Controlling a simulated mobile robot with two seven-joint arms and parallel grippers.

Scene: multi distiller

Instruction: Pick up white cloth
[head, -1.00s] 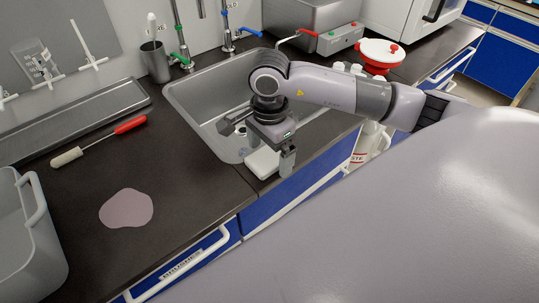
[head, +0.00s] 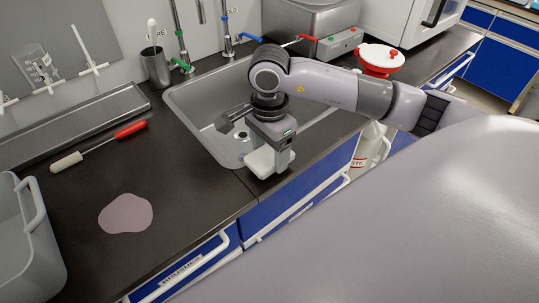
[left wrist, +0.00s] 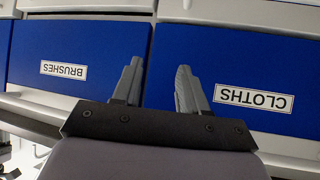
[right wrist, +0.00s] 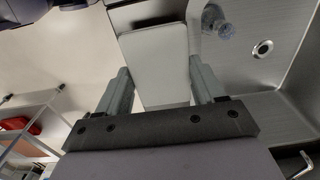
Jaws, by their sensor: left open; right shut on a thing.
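The white cloth (head: 260,162) is a folded, flat white rectangle at the front rim of the sink in the head view. My right gripper (head: 271,162) is shut on it; its fingers stand on both sides of the cloth (right wrist: 157,62) in the right wrist view. I cannot tell whether the cloth is clear of the surface below. My left gripper (left wrist: 157,88) is open and empty in the left wrist view, in front of blue drawers labelled BRUSHES (left wrist: 64,70) and CLOTHS (left wrist: 253,98). It is not visible in the head view.
A flat pale pinkish patch (head: 126,213) lies on the dark counter. A red-handled brush (head: 98,146) lies behind it. A grey bin (head: 30,250) stands at left. The steel sink (head: 190,100) is beside my right gripper. A red-and-white pot (head: 381,57) stands at back right.

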